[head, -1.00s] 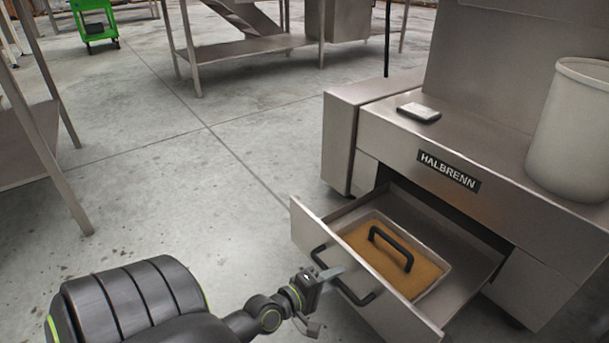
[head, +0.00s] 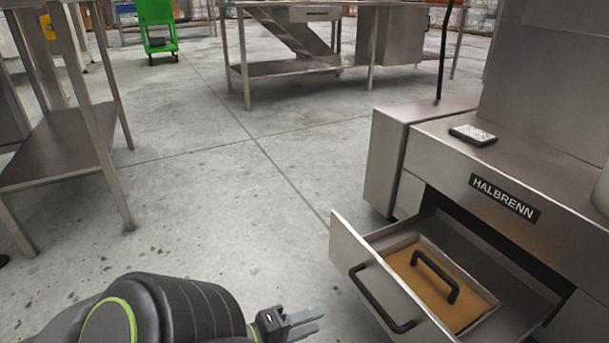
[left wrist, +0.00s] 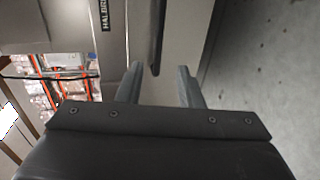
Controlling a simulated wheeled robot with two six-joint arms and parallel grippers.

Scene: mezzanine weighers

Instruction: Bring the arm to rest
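My left gripper (head: 300,322) is low in the head view, left of the open drawer (head: 372,285) and apart from its black handle. In the left wrist view its two fingers (left wrist: 160,88) are spread with nothing between them; the drawer's dark handle (left wrist: 159,35) shows beyond. My left arm (head: 170,310) comes in along the bottom edge. My right gripper is in neither view.
The drawer stands out from the HALBRENN machine (head: 450,165) and holds a tan-filled tray (head: 490,302) with a black handle (head: 435,272). Steel tables (head: 60,160) stand left and at the back (head: 290,68). A green cart (head: 157,30) is far off. The floor between is clear.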

